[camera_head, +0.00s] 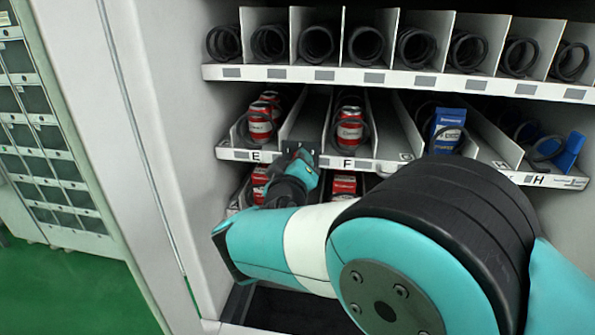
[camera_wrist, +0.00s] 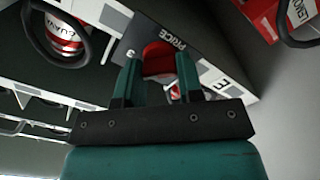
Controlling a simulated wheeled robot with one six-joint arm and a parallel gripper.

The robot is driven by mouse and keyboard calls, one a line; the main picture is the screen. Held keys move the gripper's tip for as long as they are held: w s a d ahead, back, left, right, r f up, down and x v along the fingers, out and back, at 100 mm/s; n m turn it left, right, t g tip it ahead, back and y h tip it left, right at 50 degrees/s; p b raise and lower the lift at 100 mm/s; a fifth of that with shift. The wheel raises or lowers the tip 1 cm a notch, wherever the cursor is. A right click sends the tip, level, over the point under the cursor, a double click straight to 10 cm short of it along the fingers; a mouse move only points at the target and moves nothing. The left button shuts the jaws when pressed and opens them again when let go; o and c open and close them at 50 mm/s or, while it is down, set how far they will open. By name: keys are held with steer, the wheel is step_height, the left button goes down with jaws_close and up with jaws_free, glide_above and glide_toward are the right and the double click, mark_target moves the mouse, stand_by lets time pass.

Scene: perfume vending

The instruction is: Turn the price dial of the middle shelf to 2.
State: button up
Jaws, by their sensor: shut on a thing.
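The red price dial (camera_wrist: 157,60) sits on the front edge of the middle shelf (camera_head: 235,155), beside the word PRICE. In the wrist view my gripper (camera_wrist: 157,74) has one finger on each side of the dial and is shut on it. The dial's setting cannot be read, as the fingers and the angle hide it. In the head view my gripper (camera_head: 302,156) is at the shelf's front edge between labels E and F, and it hides the dial there.
Red cans (camera_head: 260,122) and a blue box (camera_head: 447,130) stand in coils on the middle shelf. The upper shelf (camera_head: 300,74) shows empty coils. More red cans (camera_head: 343,186) are on the lower shelf. My arm covers the lower right of the head view.

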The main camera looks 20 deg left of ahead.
steer(key=shift+f+n+b, duration=0.15)
steer(key=shift+n+b, duration=0.6)
steer(key=shift+n, duration=3.55)
steer(key=o, duration=0.9)
